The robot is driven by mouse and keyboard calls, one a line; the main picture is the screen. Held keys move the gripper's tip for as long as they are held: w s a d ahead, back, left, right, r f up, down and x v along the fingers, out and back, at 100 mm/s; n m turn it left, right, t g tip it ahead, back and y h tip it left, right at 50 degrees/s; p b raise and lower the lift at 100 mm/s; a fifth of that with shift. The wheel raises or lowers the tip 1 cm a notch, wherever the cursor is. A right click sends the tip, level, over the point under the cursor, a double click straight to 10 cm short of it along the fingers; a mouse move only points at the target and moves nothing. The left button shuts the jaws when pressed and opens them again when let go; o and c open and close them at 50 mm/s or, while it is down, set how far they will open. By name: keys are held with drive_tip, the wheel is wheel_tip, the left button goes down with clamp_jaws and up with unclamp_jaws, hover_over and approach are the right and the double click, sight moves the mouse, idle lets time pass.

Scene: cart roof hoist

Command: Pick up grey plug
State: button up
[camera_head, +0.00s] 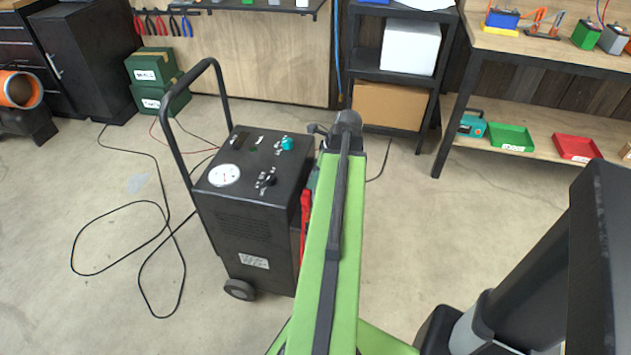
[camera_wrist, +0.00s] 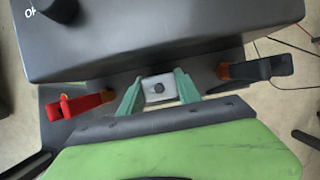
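A small grey block with a dark round centre (camera_wrist: 158,88), which looks like the grey plug, shows in the wrist view on the side of the black cart. My gripper (camera_wrist: 159,82) has two teal fingers, one at each side of the block. The fingers are apart and their tips are close to its sides; I cannot tell whether they touch it. In the head view my green arm hides the plug and most of the gripper.
The black cart (camera_head: 254,215) has a gauge, knobs and a tall handle. A loose black cable (camera_head: 160,232) lies on the floor at left. Floor to the right (camera_head: 480,215) is open.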

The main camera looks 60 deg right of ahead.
clamp_jaws()
drive_tip(key=shift+r, duration=0.1)
drive_tip(key=shift+r+p, duration=0.35)
drive_tip(key=shift+p, duration=0.1)
wheel_tip(320, 180, up, 4)
drive_tip(key=p, duration=0.4)
drive_tip(key=s+d+r+p, duration=0.3)
drive_tip(key=s+r+p, duration=0.3)
drive_tip(key=s, duration=0.5)
drive_tip(key=shift+d, duration=0.2)
drive_tip(key=shift+s, duration=0.1)
